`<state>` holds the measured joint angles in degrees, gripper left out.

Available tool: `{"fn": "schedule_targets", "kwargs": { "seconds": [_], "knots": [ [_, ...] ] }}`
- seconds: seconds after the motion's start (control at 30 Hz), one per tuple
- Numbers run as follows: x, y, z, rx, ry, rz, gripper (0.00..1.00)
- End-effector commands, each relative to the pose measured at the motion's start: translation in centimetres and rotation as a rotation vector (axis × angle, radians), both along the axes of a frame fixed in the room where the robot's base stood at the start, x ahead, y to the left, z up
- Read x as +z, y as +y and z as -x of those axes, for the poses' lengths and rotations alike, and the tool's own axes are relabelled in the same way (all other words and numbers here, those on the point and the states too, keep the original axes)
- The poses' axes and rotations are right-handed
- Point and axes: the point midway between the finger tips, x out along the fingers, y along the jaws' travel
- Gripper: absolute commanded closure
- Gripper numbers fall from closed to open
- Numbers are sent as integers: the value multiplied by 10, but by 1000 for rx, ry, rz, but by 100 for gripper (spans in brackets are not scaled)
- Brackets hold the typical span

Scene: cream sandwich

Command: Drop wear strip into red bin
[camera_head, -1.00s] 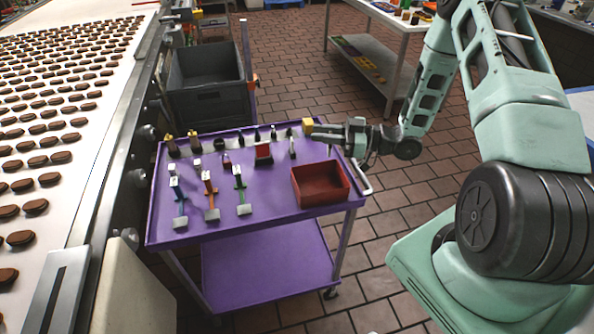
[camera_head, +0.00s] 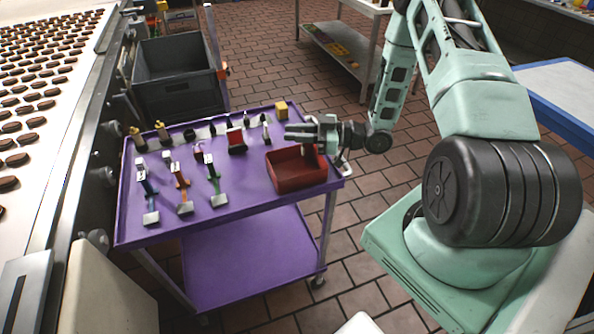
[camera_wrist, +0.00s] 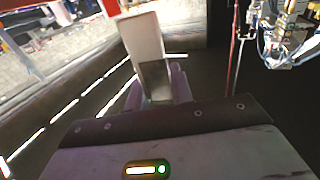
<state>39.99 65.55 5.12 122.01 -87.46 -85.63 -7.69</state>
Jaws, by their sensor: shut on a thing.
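A pale, flat wear strip (camera_wrist: 143,35) shows in the wrist view, with a darker patch at its lower end. My gripper (camera_wrist: 158,84) is shut on that lower end, and the strip sticks out past the fingertips. In the head view my gripper (camera_head: 291,132) is above the back edge of the red bin (camera_head: 296,180), pointing left. The strip cannot be made out clearly there. The open red bin sits at the right front of the purple cart's top (camera_head: 245,197). Part of the bin's inside is hidden by its front wall and my gripper.
A yellow block (camera_head: 281,110) stands at the cart's back right corner. Several tools and small parts stand or lie across the left and back. A grey crate (camera_head: 178,91) is behind the cart. A conveyor (camera_head: 38,118) with cookies runs along the left.

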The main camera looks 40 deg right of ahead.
Motion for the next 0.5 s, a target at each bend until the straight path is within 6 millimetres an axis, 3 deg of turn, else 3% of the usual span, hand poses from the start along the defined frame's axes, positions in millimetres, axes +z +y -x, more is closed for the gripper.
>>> {"fn": "schedule_targets", "kwargs": {
  "seconds": [0.1, 0.13, 0.2, 0.5],
  "knots": [
    [1, 0, 0, 0, 0, 0, 98],
    [1, 0, 0, 0, 0, 0, 72],
    [1, 0, 0, 0, 0, 0, 52],
    [0, -1, 0, 0, 0, 0, 52]
  ]
}}
